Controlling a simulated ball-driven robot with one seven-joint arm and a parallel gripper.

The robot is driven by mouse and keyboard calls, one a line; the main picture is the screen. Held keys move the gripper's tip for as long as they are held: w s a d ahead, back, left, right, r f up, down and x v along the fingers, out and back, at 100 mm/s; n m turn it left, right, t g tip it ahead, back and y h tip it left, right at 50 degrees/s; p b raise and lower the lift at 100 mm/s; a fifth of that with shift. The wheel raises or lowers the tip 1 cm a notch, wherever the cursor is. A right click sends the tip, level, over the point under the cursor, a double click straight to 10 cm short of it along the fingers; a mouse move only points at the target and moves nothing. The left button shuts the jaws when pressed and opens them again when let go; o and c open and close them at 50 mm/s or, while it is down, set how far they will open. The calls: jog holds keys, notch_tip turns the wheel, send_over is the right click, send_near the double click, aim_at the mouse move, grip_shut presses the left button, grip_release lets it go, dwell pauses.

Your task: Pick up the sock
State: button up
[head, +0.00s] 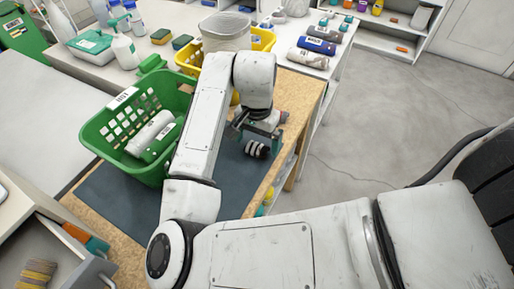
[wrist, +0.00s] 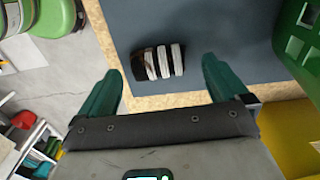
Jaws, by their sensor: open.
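The sock (head: 257,149) is a small rolled bundle with black and white stripes. It lies on the dark mat (head: 232,190) near the mat's right edge, and in the wrist view it shows near the top middle (wrist: 158,62). My gripper (head: 262,131) is just behind and above the sock in the head view. In the wrist view its two green fingers (wrist: 161,72) are spread wide and empty, and the sock appears between and beyond their tips. The sock is apart from both fingers.
A green basket (head: 103,132) with rolled white and green items stands on the mat to the left. A yellow basket (head: 186,60) stands at the back. The wooden table edge (head: 268,186) runs close right of the sock, with grey floor beyond.

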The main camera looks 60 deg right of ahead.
jog(key=shift+f, duration=0.6)
jog(key=c, duration=1.1)
